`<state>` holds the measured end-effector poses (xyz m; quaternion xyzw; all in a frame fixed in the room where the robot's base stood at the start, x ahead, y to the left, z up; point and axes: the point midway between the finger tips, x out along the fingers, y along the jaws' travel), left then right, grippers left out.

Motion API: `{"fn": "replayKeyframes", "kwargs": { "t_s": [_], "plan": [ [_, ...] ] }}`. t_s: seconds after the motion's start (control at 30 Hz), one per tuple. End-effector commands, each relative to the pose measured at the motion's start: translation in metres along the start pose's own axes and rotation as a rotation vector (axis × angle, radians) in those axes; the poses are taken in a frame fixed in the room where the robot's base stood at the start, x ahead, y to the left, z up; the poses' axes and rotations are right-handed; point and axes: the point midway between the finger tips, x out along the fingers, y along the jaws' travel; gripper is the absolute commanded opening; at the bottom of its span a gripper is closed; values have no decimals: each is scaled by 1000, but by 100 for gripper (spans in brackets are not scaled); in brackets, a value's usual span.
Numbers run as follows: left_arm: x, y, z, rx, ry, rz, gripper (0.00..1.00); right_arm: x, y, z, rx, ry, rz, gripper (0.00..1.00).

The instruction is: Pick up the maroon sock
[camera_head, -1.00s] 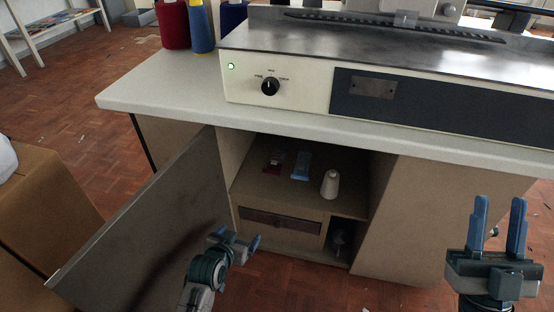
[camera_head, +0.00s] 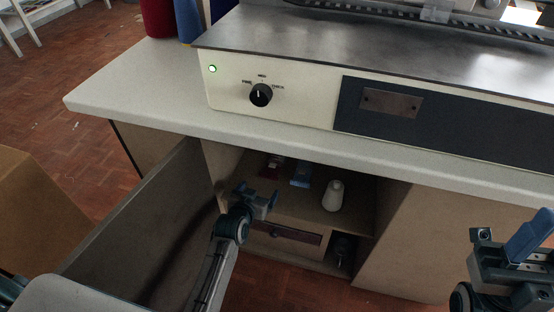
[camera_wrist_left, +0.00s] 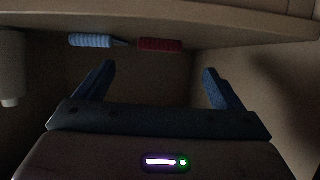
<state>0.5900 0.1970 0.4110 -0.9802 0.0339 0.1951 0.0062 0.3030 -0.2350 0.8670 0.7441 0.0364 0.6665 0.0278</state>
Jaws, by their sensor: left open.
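I cannot make out a sock in these views. A small dark red item (camera_head: 271,166) lies on the cabinet shelf. It shows in the left wrist view as a ribbed red piece (camera_wrist_left: 160,45); I cannot tell whether it is the maroon sock. My left gripper (camera_head: 256,193) is open and empty at the cabinet opening, in front of and below the red item. Its spread fingers also show in the left wrist view (camera_wrist_left: 159,72), with nothing between them. My right gripper (camera_head: 507,238) is at the right edge, open and apart from the cabinet.
A blue item (camera_head: 301,174) and a white cone (camera_head: 333,196) are on the shelf, right of the red item. A drawer (camera_head: 287,232) is below. The open cabinet door (camera_head: 140,215) stands close to my left arm. The tabletop (camera_head: 130,88) overhangs the opening.

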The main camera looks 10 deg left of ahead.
Motion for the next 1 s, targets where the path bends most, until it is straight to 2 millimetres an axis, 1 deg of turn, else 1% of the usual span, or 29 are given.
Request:
{"fn": "replayKeyframes", "kwargs": {
  "t_s": [0.03,0.1,0.33,0.5,0.6,0.7,0.9,0.93,1.0],
  "plan": [
    [10,0,2,0,1,0,89,-4,0,0,-1,7,2,36],
    [20,0,2,1,1,0,89,-4,0,0,-1,13,5,36],
    [38,0,1,2,1,0,89,-6,0,0,-3,26,10,36],
    [65,0,0,1,2,0,89,-13,0,-1,-5,52,19,36],
    [76,0,0,0,0,0,89,-12,0,-1,-6,64,23,36],
    [82,0,-2,0,0,0,89,-12,0,-1,-6,66,24,36],
    [82,0,-2,1,0,-1,89,-10,1,-2,-5,68,24,36],
    [82,0,-2,1,0,-1,87,-10,1,-2,-5,68,24,36],
    [82,0,-2,1,0,-1,73,-10,1,-3,-5,70,24,36]
  ]
}}
